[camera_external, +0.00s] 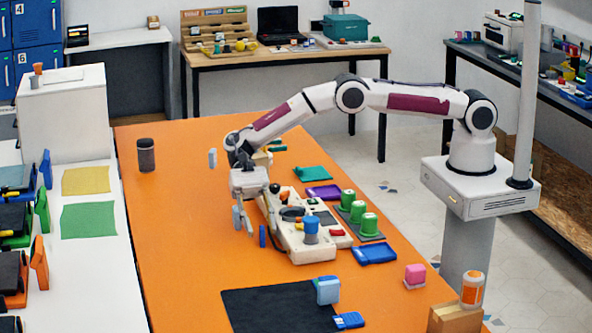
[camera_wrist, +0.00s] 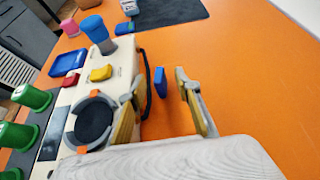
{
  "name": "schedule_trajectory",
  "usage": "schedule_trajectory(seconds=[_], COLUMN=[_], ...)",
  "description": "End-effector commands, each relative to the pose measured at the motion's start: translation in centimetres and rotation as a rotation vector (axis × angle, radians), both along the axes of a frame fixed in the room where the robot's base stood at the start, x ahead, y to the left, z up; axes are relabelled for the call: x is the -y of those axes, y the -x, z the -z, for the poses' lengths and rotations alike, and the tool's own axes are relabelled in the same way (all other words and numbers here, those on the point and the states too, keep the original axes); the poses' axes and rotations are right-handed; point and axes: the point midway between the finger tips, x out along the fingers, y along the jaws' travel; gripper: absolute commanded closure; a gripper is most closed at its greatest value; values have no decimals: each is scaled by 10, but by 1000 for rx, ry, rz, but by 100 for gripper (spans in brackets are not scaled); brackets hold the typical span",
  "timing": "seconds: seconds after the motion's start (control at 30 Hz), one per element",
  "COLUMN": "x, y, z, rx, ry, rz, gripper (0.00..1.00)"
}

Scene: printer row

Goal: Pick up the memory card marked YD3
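No YD3 marking can be read in either view, so I cannot tell which piece bears it. A small blue upright piece (camera_external: 262,236) stands on the orange table beside the cream console; in the wrist view the blue piece (camera_wrist: 160,82) shows between my fingers. My gripper (camera_external: 255,213) points down over the table at the console's left side. In the wrist view my gripper (camera_wrist: 160,88) is open, with a clear gap on both sides of the blue piece. A blue card-like piece with a pale label (camera_external: 348,320) lies by the dark mat.
The cream console (camera_external: 308,249) with a blue knob piece (camera_external: 311,226) stands close beside my gripper. Green spools (camera_external: 369,225), a blue tray (camera_external: 374,254) and a light blue block (camera_external: 327,291) are nearby.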

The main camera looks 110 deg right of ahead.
Motion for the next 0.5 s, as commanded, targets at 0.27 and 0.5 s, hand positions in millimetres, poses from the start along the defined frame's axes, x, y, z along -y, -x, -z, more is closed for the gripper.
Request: schedule_trajectory(seconds=[0.27, 0.5], x=[-7, -7], y=[0, 0], z=[4, 4], rx=[-1, 0], ry=[-1, 0], rz=[0, 0], gripper=[67, 67])
